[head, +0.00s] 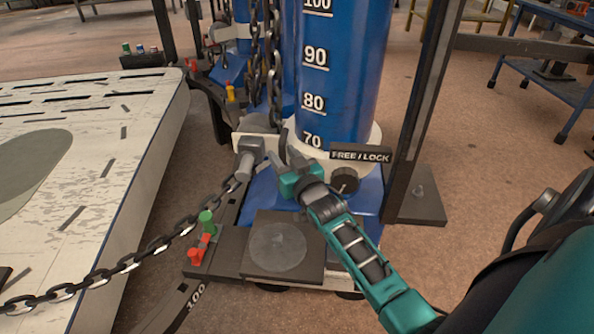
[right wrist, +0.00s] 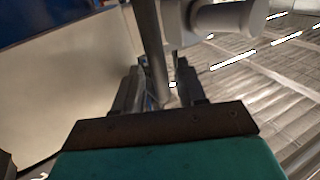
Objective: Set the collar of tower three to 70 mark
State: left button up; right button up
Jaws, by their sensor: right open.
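A blue tower (head: 345,75) carries white marks from 100 down to 70. A white collar (head: 371,140) surrounds its lower end, close to the 70 mark (head: 312,139). A FREE / LOCK label (head: 360,155) and a dark knob (head: 345,180) are on its front; the knob's setting is unclear. My right gripper (head: 283,158) is open at the collar's left side. In the right wrist view, a grey rod (right wrist: 150,50) stands between its fingers (right wrist: 155,88); contact is unclear. I cannot tell which tower is number three. My left gripper is not in view.
A chain (head: 150,248) runs from a grey hook fitting (head: 248,155) to the lower left. More chains (head: 270,70) hang behind. A pale slotted bench (head: 120,180) fills the left. A dark upright post (head: 425,90) stands right of the tower. Red and green clips (head: 203,240) sit in front.

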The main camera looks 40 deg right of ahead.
jog(key=s+a+p, duration=0.2)
jog(key=s, duration=0.9)
jog(key=shift+s, duration=0.4)
